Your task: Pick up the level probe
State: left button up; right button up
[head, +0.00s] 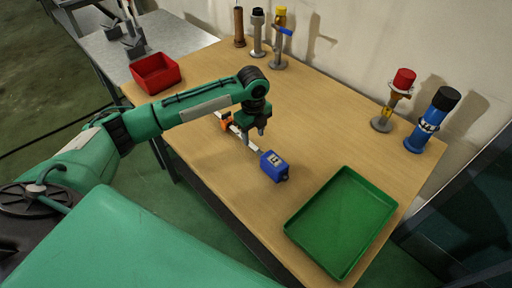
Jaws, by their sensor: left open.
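What looks like the level probe lies on the wooden table near its front edge. It has a blue box-shaped head (273,165) with a small pale label, a light rod (236,131) and an orange part (226,124) at the far left end. My left gripper (261,130) points down over the rod, between the orange part and the blue head. It is open, and its wrist hides part of the rod. I cannot tell whether the fingers touch the rod. My right gripper is not in view.
An empty green tray (301,244) lies at the right front. A red bin (156,73) sits at the left. Upright fittings stand along the wall, including a yellow-topped one (280,40), a red-capped one (392,100) and a blue cylinder (432,121). The table's middle is clear.

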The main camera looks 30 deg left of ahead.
aim_at(253, 146)
pick_arm(q)
jog(key=shift+f, duration=0.65)
jog(key=shift+w+f, duration=0.15)
jog(key=shift+f, duration=0.1)
jog(key=shift+f+p, duration=0.4)
jog(key=shift+f, duration=0.35)
notch_tip(253, 146, down, 3)
jog(key=shift+a+r+p, duration=0.1)
jog(key=shift+r+p, duration=0.1)
jog(key=shift+p, duration=0.1)
jog(key=shift+f, duration=0.55)
grip_shut()
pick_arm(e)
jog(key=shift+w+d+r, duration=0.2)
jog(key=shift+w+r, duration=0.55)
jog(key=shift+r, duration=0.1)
